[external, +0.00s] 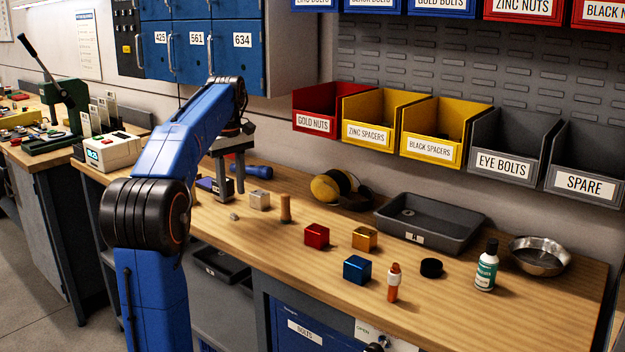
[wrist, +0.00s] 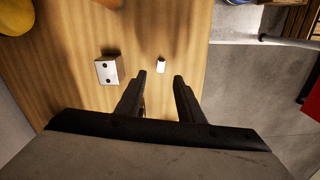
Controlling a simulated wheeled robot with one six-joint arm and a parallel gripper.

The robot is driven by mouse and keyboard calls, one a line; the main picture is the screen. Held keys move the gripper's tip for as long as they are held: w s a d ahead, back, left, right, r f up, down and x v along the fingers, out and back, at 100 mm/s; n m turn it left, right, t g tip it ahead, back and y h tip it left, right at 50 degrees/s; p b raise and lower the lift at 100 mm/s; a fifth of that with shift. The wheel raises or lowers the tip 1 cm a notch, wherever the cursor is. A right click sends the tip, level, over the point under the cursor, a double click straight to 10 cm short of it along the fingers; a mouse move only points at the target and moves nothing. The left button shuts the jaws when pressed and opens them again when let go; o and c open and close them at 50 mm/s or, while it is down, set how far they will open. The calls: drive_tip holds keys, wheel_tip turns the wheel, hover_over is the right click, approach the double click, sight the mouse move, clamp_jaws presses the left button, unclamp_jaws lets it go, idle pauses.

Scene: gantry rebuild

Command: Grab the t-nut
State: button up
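A small grey metal piece, which looks like the t-nut (external: 234,216), lies on the wooden bench near its front edge. In the wrist view the t-nut (wrist: 161,65) is a small pale piece just beyond my fingertips, roughly in line with the gap between them. My gripper (external: 228,194) points down above the bench, behind and a little left of the t-nut in the external view. In the wrist view my gripper (wrist: 161,78) is open, with nothing between its fingers.
A silver block (external: 260,200) with two holes, seen in the wrist view (wrist: 109,71), lies close by. A wooden peg (external: 285,209), red block (external: 316,236), gold block (external: 364,239) and blue block (external: 357,269) stand further right. A grey tray (external: 440,240) is behind them.

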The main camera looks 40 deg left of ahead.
sight(234, 214)
drive_tip(key=shift+s+d+f, duration=0.1)
drive_tip(key=shift+f, duration=3.1)
clamp_jaws()
